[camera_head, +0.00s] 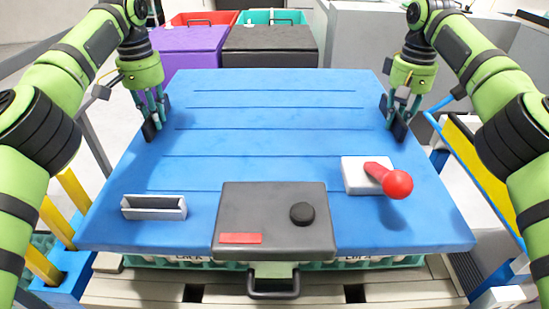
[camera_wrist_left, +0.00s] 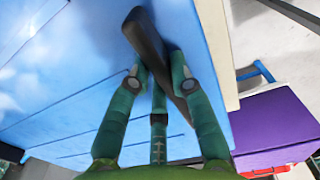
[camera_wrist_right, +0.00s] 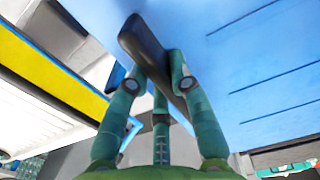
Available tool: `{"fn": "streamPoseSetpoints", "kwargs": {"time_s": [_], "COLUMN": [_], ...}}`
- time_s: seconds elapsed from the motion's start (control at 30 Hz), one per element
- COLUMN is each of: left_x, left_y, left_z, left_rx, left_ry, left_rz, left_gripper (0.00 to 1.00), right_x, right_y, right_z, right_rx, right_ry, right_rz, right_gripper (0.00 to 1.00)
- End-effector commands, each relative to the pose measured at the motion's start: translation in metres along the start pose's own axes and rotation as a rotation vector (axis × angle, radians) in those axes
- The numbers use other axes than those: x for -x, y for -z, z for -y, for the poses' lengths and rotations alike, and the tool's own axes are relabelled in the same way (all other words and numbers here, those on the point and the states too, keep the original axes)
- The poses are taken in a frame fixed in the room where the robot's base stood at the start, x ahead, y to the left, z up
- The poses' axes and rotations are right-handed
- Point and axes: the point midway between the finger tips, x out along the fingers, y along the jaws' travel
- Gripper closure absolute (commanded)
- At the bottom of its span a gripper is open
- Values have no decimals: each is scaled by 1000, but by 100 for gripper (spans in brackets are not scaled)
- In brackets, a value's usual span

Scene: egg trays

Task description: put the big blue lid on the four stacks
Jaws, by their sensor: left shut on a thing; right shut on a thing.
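The big blue lid (camera_head: 280,130) spans the middle of the head view, with grooves across its top. My left gripper (camera_head: 152,116) is shut on a dark bar-shaped handle at the lid's left edge; the handle also shows in the left wrist view (camera_wrist_left: 150,45). My right gripper (camera_head: 399,116) is shut on the matching handle at the right edge, seen in the right wrist view (camera_wrist_right: 145,45). Green egg trays (camera_head: 345,264) show under the lid's front edge. The rest of the stacks is hidden by the lid, and I cannot tell whether it touches them.
A dark grey box (camera_head: 260,200), a white block (camera_head: 356,176) with a red-knobbed lever (camera_head: 397,185) and a grey slotted holder (camera_head: 154,208) are on the lid's front part. A pale slatted pallet (camera_head: 220,290) lies below. Purple (camera_head: 188,40) and black (camera_head: 270,40) bins stand behind.

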Motion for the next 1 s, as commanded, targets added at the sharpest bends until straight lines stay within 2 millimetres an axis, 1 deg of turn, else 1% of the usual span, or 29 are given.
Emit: {"fn": "streamPoseSetpoints", "kwargs": {"time_s": [0.03,0.37,1.0], "left_x": [3,0,-26], "left_y": [0,0,0], "left_z": [2,2,2], "left_rx": [5,5,5], "left_ry": [3,3,3], "left_rz": [-3,-2,-2], "left_gripper": [100,100,100], "right_x": [3,0,-26], "right_y": [0,0,0], "right_z": [-2,-2,-2], "right_rx": [-5,-5,-5], "right_ry": [-3,-3,-3], "right_rz": [-3,-3,-3], "right_gripper": [100,100,100]}}
